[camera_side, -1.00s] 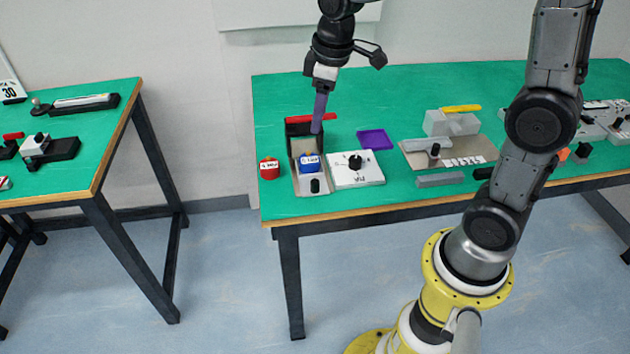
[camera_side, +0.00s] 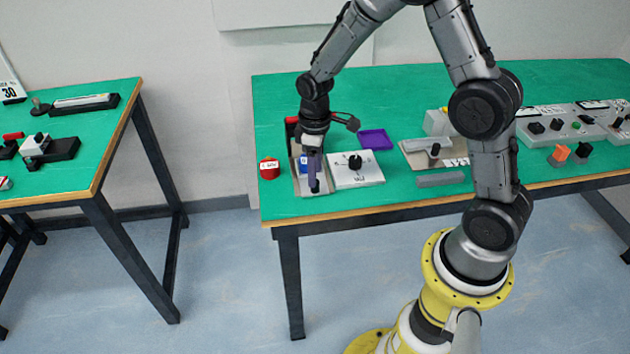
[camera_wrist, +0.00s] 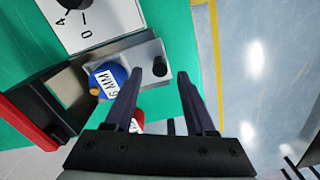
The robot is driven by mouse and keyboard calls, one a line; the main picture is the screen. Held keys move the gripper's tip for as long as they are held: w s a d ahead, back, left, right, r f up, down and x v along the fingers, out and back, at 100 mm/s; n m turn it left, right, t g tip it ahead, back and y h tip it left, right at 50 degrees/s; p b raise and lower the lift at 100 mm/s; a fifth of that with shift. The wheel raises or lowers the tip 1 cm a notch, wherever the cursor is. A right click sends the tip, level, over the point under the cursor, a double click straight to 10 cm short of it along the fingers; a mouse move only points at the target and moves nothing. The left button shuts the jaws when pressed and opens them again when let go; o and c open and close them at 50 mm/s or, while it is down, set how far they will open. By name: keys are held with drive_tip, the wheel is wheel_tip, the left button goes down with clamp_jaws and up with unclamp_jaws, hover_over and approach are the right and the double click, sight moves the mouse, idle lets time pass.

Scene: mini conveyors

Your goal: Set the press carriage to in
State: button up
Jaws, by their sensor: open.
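The press has a black frame (camera_wrist: 45,105) with a red bar (camera_wrist: 28,125). In the side view its red and black back part (camera_side: 291,128) is mostly hidden behind my arm. The grey carriage plate (camera_wrist: 140,58) extends from the frame toward the table's front edge. A labelled blue cylinder (camera_wrist: 103,82) sits on it. A black knob (camera_wrist: 160,66) stands near its outer end. My gripper (camera_wrist: 160,76) is open and points down at the outer end, its fingertips appearing on either side of the knob. Contact cannot be told. It also shows in the side view (camera_side: 314,189).
A red labelled cylinder (camera_side: 269,169) stands left of the press. A white dial box (camera_side: 357,171) sits close on the right, with a purple tray (camera_side: 375,139) behind it. The table's front edge is just in front of the press.

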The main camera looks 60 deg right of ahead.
drive_tip(key=shift+f, duration=2.05)
clamp_jaws()
drive_tip(key=shift+r, duration=0.1)
